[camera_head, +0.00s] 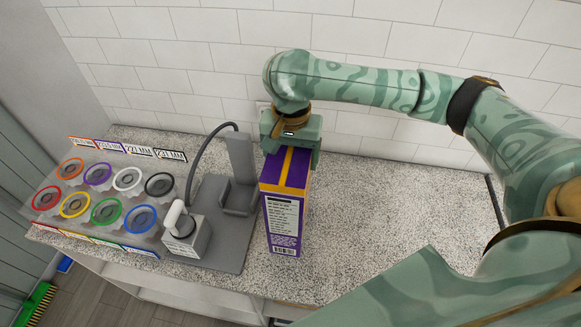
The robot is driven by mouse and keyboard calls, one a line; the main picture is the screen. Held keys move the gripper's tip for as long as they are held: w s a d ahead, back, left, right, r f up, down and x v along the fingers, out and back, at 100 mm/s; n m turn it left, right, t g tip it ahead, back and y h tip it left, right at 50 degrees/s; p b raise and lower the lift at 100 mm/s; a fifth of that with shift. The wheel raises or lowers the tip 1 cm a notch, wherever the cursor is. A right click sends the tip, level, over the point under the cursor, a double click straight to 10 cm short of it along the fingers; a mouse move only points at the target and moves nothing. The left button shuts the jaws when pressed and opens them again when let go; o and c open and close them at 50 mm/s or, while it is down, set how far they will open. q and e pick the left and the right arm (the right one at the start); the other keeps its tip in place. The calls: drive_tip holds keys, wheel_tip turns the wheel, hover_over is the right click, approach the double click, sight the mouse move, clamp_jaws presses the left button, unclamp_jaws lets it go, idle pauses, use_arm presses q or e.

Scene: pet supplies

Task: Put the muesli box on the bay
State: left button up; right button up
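The muesli box (283,215) is a tall purple carton with a yellow stripe and a white text panel. It stands upright on the speckled counter, right of a grey stand. My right gripper (291,152) points down at the box's top, with its fingers at the top's two sides. Whether they press on the box or stand a little apart cannot be told. Nothing in view is clearly marked as the bay. My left gripper is not in view.
The grey stand (215,250) with an upright post and cable carries a small white device (185,232). Left of it, a clear rack (100,200) holds several coloured rings. The counter (390,215) is clear right of the box. A tiled wall (190,60) closes the back.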

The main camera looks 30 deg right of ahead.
drive_tip(key=shift+w+d+f, duration=0.1)
drive_tip(key=shift+w+f, duration=0.15)
drive_tip(key=f, duration=0.1)
drive_tip(key=f+b, duration=0.1)
drive_tip(key=f, duration=0.1)
drive_tip(key=shift+w+d+f, duration=0.1)
drive_tip(key=shift+w+f, duration=0.2)
drive_tip(key=o, duration=1.9)
drive_tip(key=shift+s+f, duration=0.1)
drive_tip(key=shift+f, duration=0.05)
drive_tip(key=shift+c, duration=0.2)
